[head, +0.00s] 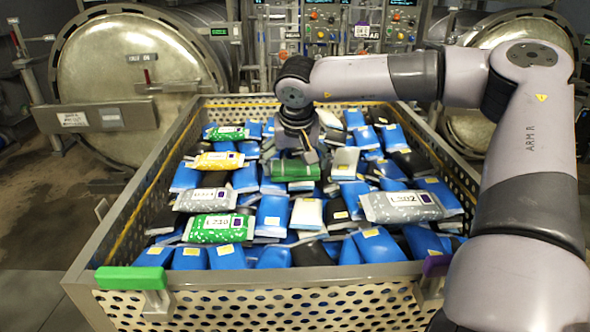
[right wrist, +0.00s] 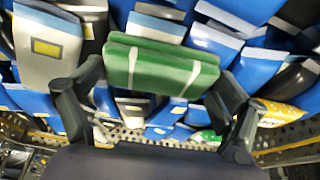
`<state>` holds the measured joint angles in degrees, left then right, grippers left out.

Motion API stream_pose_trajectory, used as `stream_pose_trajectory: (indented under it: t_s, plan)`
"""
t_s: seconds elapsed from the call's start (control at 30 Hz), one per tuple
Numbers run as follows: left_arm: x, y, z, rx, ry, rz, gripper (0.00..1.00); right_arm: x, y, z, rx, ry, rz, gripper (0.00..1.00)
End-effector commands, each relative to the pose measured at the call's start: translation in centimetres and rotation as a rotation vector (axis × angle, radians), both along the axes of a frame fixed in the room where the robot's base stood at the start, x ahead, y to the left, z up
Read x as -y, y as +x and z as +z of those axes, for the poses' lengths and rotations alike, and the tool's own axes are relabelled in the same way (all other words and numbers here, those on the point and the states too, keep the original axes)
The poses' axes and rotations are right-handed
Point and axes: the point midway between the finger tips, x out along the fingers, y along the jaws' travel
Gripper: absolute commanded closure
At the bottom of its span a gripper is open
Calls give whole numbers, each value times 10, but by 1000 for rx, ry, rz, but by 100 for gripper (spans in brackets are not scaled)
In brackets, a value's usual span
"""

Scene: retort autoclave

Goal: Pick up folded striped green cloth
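The folded striped green cloth (head: 292,174) lies on top of the blue packets inside the perforated basket, near its middle. In the right wrist view the cloth (right wrist: 150,60) is a thick folded bundle with pale stripes, lying across the view between and beyond the fingertips. My right gripper (head: 303,152) is over the cloth, pointing down. In the right wrist view its two dark fingers (right wrist: 162,78) are spread wide, one near each end of the cloth. I cannot tell whether they touch it. My left gripper is not in the head view.
The basket (head: 285,304) has raised metal walls and is filled with blue, black and white packets. Larger packets in green (head: 226,236), yellow (head: 217,160) and grey (head: 400,214) lie on top. Round autoclave doors (head: 135,65) and a control panel (head: 345,25) stand behind.

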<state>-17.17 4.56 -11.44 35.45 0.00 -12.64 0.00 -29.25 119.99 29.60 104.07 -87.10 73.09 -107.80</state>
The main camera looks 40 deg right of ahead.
Motion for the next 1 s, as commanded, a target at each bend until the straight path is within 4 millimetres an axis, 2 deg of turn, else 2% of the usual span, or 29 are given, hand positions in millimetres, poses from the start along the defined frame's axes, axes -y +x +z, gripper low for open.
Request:
stream_pose_trajectory:
  t_s: [0.27, 0.53, 0.67, 0.87, 1.0]
  plan:
    - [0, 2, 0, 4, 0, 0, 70, 0, 0, 0, 0, 0, 0, 30]
    - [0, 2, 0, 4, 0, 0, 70, 0, 0, 1, 0, 0, 0, 30]
    - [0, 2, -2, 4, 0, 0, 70, 0, 1, 7, 3, -3, 0, 30]
    - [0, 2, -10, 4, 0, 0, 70, 0, 1, 34, 6, -4, -1, 30]
    - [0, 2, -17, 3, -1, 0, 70, 0, 1, 68, 8, -3, -1, 30]
